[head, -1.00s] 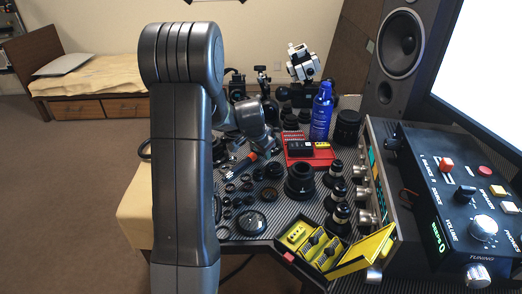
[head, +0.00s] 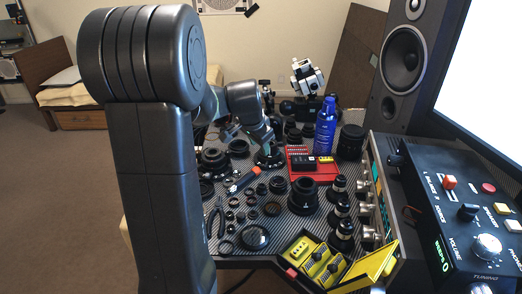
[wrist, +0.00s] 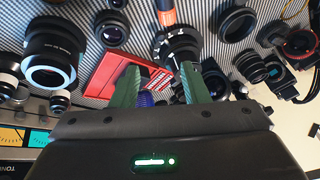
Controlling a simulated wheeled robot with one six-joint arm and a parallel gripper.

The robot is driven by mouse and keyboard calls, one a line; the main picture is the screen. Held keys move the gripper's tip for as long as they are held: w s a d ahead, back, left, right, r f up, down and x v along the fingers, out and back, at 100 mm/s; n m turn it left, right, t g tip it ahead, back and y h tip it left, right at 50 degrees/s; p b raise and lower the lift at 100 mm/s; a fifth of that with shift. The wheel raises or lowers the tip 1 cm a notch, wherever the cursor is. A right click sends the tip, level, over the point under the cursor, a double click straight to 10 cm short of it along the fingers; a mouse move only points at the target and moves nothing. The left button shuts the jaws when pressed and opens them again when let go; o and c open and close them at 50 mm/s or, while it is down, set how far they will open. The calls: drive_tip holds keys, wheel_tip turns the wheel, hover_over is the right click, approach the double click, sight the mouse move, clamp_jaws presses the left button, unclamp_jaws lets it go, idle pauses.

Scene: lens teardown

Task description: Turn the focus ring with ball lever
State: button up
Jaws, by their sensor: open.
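The likely ring-bearing lens is a dark lens assembly (head: 268,158), on the striped mat just left of the red tray; it also shows in the wrist view (wrist: 178,45). Its ball lever is too small to make out. My gripper (wrist: 160,72) is open, its two green fingers spread, with the lens assembly beyond the fingertips, nearer the right finger in the wrist view. In the head view my gripper (head: 266,147) is over or just beside the lens; contact cannot be told. Nothing shows held.
A yellow-lined box (head: 320,262) lies in front. Little mat is free.

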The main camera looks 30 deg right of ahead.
drive_tip(key=shift+s+a+r, duration=0.1)
drive_tip(key=shift+r, duration=0.15)
drive_tip(key=c, duration=0.6)
drive_tip(key=shift+w+d+r+m+p, duration=0.1)
drive_tip(key=shift+w+d+m+p, duration=0.25)
drive_tip(key=shift+p, duration=0.3)
clamp_jaws()
drive_tip(key=d+f+m+g+p, duration=0.1)
drive_tip(key=d+f+m+p, duration=0.1)
drive_tip(key=d+f+p, duration=0.1)
drive_tip(key=d+f+m+g+p, duration=0.2)
drive_tip(key=d+f+m+p, duration=0.1)
drive_tip(key=f, duration=0.3)
drive_tip(key=w+d+f+m+g+p, duration=0.1)
drive_tip(key=d+f+m+g+p, duration=0.1)
drive_tip(key=d+f+m+p, duration=0.1)
drive_tip(key=shift+d+f+y+p, duration=0.15)
drive_tip(key=shift+f+y+p, duration=0.25)
drive_tip(key=shift+f, duration=0.3)
drive_tip(key=shift+w+a+r+p, duration=0.1)
drive_tip(key=shift+w+a+p, duration=0.3)
drive_tip(key=shift+a, duration=0.45)
drive_tip(key=shift+w+a+r+p, duration=0.1)
drive_tip(key=shift+w+a+p, duration=0.05)
drive_tip(key=shift+w+a, duration=0.55)
